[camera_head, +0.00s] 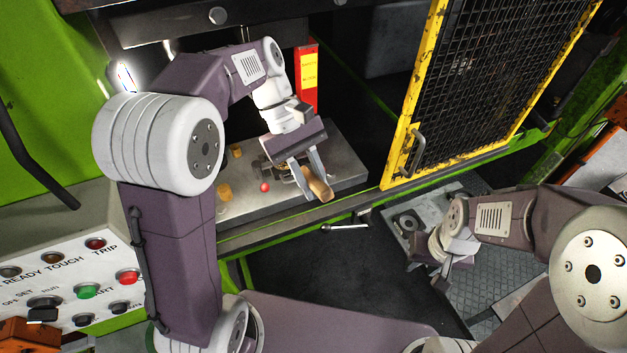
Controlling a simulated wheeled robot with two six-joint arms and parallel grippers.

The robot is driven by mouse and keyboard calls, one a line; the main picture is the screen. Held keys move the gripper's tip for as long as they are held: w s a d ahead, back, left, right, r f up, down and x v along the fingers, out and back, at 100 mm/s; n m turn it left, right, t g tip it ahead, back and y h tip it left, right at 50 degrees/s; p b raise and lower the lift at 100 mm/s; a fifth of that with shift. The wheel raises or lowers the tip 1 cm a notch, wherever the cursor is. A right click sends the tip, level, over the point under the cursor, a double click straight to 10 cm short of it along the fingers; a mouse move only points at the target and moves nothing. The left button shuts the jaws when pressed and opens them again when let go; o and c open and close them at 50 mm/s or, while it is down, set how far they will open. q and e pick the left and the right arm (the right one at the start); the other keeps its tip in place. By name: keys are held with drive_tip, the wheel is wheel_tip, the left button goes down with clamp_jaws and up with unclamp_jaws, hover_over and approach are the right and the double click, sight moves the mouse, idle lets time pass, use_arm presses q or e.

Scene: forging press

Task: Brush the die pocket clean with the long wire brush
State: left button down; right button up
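The long wire brush shows as a tan wooden handle (317,186); its bristle end is hidden or too small to tell. My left gripper (316,192) reaches into the press with its fingers on either side of this handle, and it appears shut on it. The grey lower die plate (345,167) lies under the gripper. A dark die block (268,166) sits on the plate, partly behind the fingers; its pocket cannot be made out. My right gripper (432,272) hangs low over the floor at the right, away from the brush; its opening is unclear.
Tan posts (224,192) and a small red ball (265,187) are on the die plate. A red safety block (307,78) stands behind. A yellow mesh gate (480,80) is at the right. A control panel (75,275) is at lower left. A metal rod (345,227) lies near the press edge.

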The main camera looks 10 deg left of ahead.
use_arm(q)
drive_tip(key=shift+f+b, duration=0.55)
drive_tip(key=shift+f, duration=0.55)
idle(0.3)
drive_tip(key=shift+s, duration=0.1)
idle(1.0)
drive_tip(key=shift+p, duration=0.35)
drive_tip(key=shift+w+a+r+p, duration=0.1)
drive_tip(key=shift+w+r+p, duration=0.1)
drive_tip(key=shift+p, duration=0.2)
drive_tip(key=shift+w, duration=0.1)
drive_tip(key=shift+w+a+f, duration=0.1)
drive_tip(key=shift+w+f, duration=0.05)
drive_tip(key=shift+s+d, duration=0.5)
drive_tip(key=shift+s, duration=0.25)
